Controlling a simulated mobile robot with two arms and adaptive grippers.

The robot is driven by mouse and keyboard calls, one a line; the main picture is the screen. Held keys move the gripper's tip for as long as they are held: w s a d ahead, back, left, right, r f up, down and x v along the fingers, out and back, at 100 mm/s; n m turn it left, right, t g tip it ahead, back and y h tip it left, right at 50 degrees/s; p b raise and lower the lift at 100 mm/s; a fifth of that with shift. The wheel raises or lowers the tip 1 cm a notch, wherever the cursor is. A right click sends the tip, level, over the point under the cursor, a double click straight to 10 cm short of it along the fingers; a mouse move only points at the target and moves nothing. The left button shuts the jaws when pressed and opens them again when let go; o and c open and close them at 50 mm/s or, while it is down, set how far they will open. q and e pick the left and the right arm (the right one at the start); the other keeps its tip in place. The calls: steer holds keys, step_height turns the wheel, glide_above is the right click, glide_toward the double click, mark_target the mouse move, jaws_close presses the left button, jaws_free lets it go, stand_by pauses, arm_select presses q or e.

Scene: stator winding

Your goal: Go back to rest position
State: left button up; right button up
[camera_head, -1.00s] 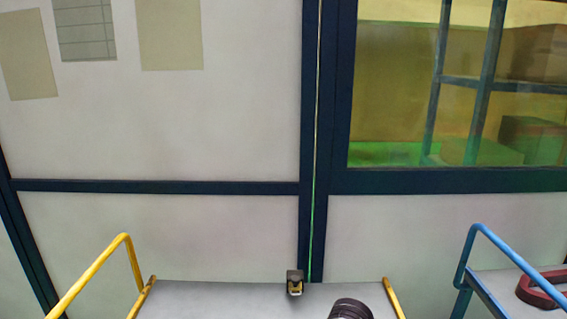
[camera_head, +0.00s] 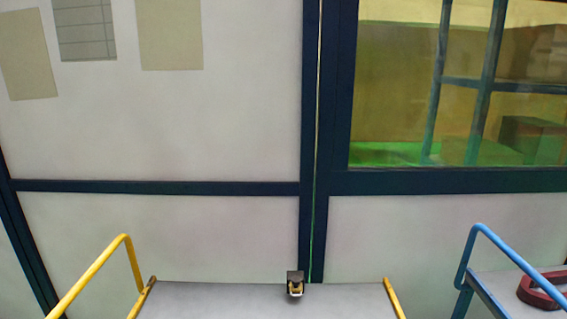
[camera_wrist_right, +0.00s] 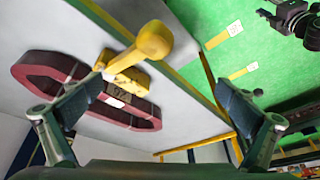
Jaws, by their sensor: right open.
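My right gripper (camera_wrist_right: 160,82) shows in the right wrist view, with its two blue-grey fingers wide apart. Nothing is held between them. Beyond its left finger, a dark red elongated ring (camera_wrist_right: 40,75) lies on a pale surface. A yellow piece with a rounded end (camera_wrist_right: 153,42) and a yellow block (camera_wrist_right: 128,80) appear in front of the ring; I cannot tell whether they touch it. In the head view the red ring (camera_head: 527,291) lies on the blue-railed cart at the lower right. Neither gripper shows in the head view.
A blue-railed cart (camera_head: 490,285) stands right. A panelled wall (camera_head: 160,120) is behind.

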steer(key=s+d+f+m+h, duration=0.25)
steer(key=s+d+m, duration=0.45)
steer(key=d, duration=0.6)
steer(key=s+f+b, duration=0.1)
steer(key=s+f, duration=0.1)
steer(key=f, duration=1.3)
steer(key=s+f+b, duration=0.1)
steer(key=s+f, duration=0.1)
steer(key=f, duration=1.3)
arm_select(q)
step_height(320, 180, down, 3)
steer(key=shift+w+d+r+b, duration=0.1)
steer(key=shift+r+b, duration=0.05)
steer(key=shift+b, duration=0.2)
arm_select(e)
steer(key=s+d+f+g+h, duration=0.1)
steer(key=s+d+f+g, duration=0.1)
steer(key=s+f, duration=1.2)
steer(key=shift+s+d+f+n, duration=0.4)
steer(key=shift+s+d, duration=0.25)
steer(key=shift+s, duration=0.45)
